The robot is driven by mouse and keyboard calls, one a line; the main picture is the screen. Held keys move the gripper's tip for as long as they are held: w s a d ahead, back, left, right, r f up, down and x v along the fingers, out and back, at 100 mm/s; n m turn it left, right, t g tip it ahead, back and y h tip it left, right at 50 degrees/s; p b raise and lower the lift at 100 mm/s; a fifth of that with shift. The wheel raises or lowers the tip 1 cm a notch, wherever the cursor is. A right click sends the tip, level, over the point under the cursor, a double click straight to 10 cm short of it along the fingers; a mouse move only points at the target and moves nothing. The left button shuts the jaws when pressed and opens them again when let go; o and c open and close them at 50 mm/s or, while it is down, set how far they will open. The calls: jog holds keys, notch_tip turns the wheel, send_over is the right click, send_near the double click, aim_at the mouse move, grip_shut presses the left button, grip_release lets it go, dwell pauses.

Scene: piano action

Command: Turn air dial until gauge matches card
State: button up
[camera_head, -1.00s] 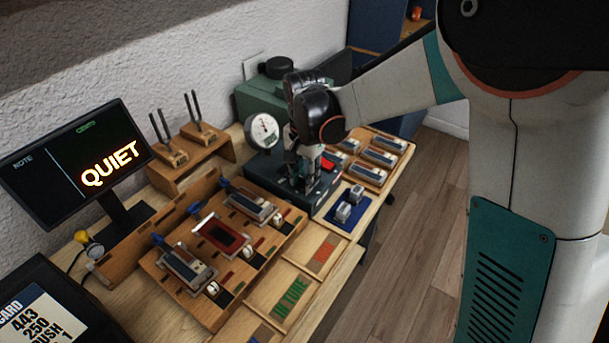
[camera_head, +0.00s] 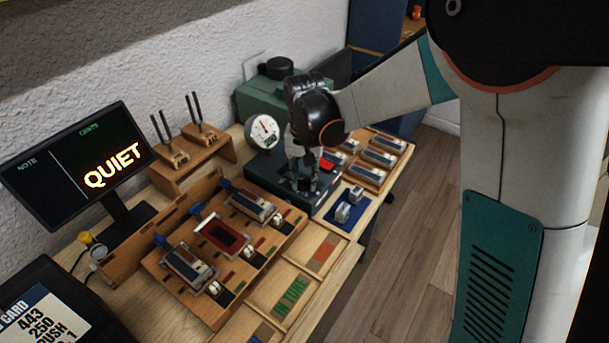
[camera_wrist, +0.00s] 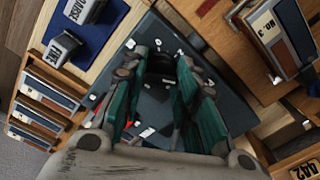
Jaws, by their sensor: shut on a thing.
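The round white gauge (camera_head: 264,132) stands at the back of the dark air box (camera_head: 262,172); its needle leans up and slightly left, but its value is too small to read. My gripper (camera_head: 303,183) points down over the right part of the box. In the wrist view, its teal fingers (camera_wrist: 160,78) close around a black knob, the air dial (camera_wrist: 161,64), mostly hidden between them. The card (camera_head: 42,322) at lower left reads "443", "250" and a cropped line ending in "USH".
A monitor (camera_head: 75,168) reads "QUIET". A wooden rack (camera_head: 205,283) with several blocks stands front left. A blue mat (camera_head: 336,214) with two small weights and a wooden tray (camera_head: 390,140) lie right of the box. A green machine (camera_head: 262,100) stands behind.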

aim_at(305, 179)
dwell(0.4)
jog(key=o, duration=1.1)
notch_tip(305, 179, up, 12)
jog(key=s+d+r+t, duration=0.3)
jog(key=s+d+r, duration=0.3)
jog(key=s+d, duration=0.3)
jog(key=s+d+f+n+t, duration=0.1)
jog(key=s+d+f+t, duration=0.2)
jog(key=s+d, duration=0.4)
jog(key=s+t, duration=0.1)
jog(key=s, duration=0.3)
jog(key=shift+s+d+f+n, duration=0.3)
jog(key=shift+s+n, duration=0.05)
jog(key=shift+n, duration=0.05)
